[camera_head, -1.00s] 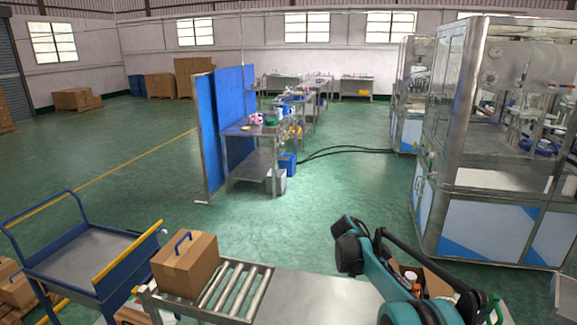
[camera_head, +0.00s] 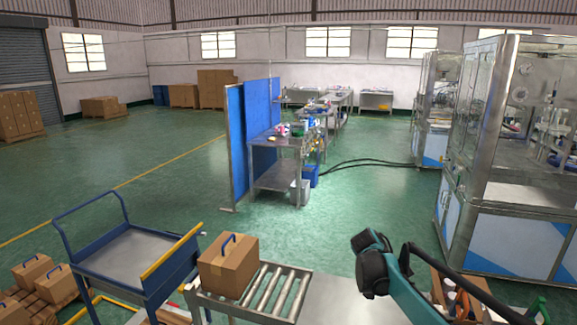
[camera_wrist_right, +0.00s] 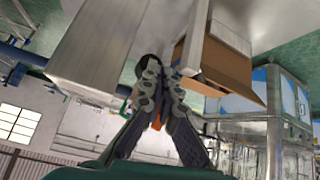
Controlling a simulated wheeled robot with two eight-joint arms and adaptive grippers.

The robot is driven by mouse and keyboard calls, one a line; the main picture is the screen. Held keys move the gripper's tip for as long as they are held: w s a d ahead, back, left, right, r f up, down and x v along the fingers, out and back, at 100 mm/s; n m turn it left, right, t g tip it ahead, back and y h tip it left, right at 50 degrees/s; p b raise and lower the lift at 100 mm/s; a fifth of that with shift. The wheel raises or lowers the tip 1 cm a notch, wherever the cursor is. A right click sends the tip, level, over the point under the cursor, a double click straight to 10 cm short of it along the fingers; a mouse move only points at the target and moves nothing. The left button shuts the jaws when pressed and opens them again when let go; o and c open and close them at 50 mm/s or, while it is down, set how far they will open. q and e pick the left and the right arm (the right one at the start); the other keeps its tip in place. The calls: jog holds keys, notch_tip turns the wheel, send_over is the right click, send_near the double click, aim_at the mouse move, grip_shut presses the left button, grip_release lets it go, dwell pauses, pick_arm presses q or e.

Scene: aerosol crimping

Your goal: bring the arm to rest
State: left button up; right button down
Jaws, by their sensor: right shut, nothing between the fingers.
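My right arm (camera_head: 400,292) comes in at the bottom right of the head view, over the steel table (camera_head: 345,297). Its gripper cannot be made out there. In the right wrist view my right gripper (camera_wrist_right: 155,125) is shut, its two dark fingers meeting with nothing held between them. An open cardboard box (camera_head: 437,287) stands beside the arm and holds several items; the arm partly hides it. The box also shows in the wrist view (camera_wrist_right: 228,68), right of the fingers and apart from them. My left gripper is not in view.
A closed carton with a blue handle (camera_head: 228,265) sits on the roller conveyor (camera_head: 275,290). A blue trolley (camera_head: 128,250) stands at the left. A glass-walled machine (camera_head: 510,160) stands at the right. Green floor (camera_head: 330,225) is clear ahead, up to a blue partition (camera_head: 250,130).

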jog(key=s+a+f+n+t+y+b, duration=0.1)
jog(key=s+a+n+t+y, duration=0.3)
jog(key=s+a+n, duration=0.4)
jog(key=s+a+f+n+t+y+b, duration=0.1)
jog(key=s+a+f+n+t+y, duration=0.2)
jog(key=s+a+n, duration=0.6)
jog(key=s+n+t+y, duration=0.1)
jog(key=s, duration=0.5)
jog(key=shift+s+a+f+t, duration=0.25)
jog(key=shift+s+f+t, duration=0.05)
jog(key=shift+f, duration=0.05)
jog(key=shift+d, duration=0.15)
